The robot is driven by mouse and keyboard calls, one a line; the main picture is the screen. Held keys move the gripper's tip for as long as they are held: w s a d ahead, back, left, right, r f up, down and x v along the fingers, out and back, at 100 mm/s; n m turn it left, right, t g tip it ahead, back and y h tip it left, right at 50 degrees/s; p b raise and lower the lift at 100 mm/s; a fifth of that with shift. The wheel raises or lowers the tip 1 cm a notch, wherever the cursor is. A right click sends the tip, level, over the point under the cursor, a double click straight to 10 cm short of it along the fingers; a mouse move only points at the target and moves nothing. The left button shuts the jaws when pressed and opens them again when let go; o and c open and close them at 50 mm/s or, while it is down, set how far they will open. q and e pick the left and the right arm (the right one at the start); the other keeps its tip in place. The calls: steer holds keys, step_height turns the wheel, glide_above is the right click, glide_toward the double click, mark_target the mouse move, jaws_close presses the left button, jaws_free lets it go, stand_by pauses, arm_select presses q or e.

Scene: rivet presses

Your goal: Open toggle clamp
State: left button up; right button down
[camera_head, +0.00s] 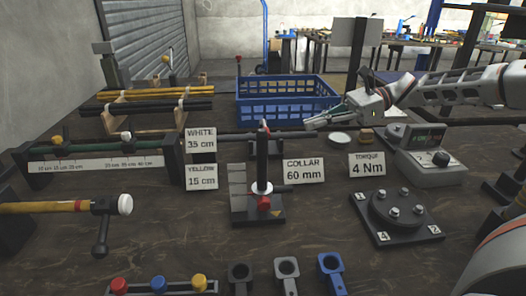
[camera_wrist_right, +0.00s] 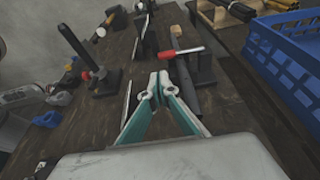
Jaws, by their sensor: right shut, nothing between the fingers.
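The toggle clamp shows in the right wrist view as a red-gripped lever (camera_wrist_right: 182,52) lying sideways beside a dark block, just beyond my fingertips. In the head view a small reddish tip (camera_head: 265,125) shows behind the black upright post and may be the same lever; the post hides most of that spot. My right gripper (camera_head: 318,121) reaches in from the right above the bench. Its teal fingers (camera_wrist_right: 160,84) are together and empty, apart from the lever. My left gripper is not in view.
The black post (camera_head: 262,160) with a red knob stands on a plate in front. A blue crate (camera_head: 285,112) stands behind. The torque plate (camera_head: 395,208) and grey meter box (camera_head: 430,170) are at the right. A hammer (camera_head: 104,208) lies at the left.

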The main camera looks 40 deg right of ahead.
step_height(320, 180, down, 2)
steer(key=shift+w, duration=0.15)
steer(key=shift+w+a+f, duration=0.1)
steer(key=shift+a, duration=0.1)
steer(key=b+x, duration=0.1)
steer(key=x, duration=0.7)
steer(key=shift+w+a+b, duration=0.1)
steer(key=shift+a+b, duration=0.2)
steer(key=shift+w+a+f, duration=0.1)
steer(key=shift+w+a, duration=0.15)
steer(key=shift+a, duration=0.1)
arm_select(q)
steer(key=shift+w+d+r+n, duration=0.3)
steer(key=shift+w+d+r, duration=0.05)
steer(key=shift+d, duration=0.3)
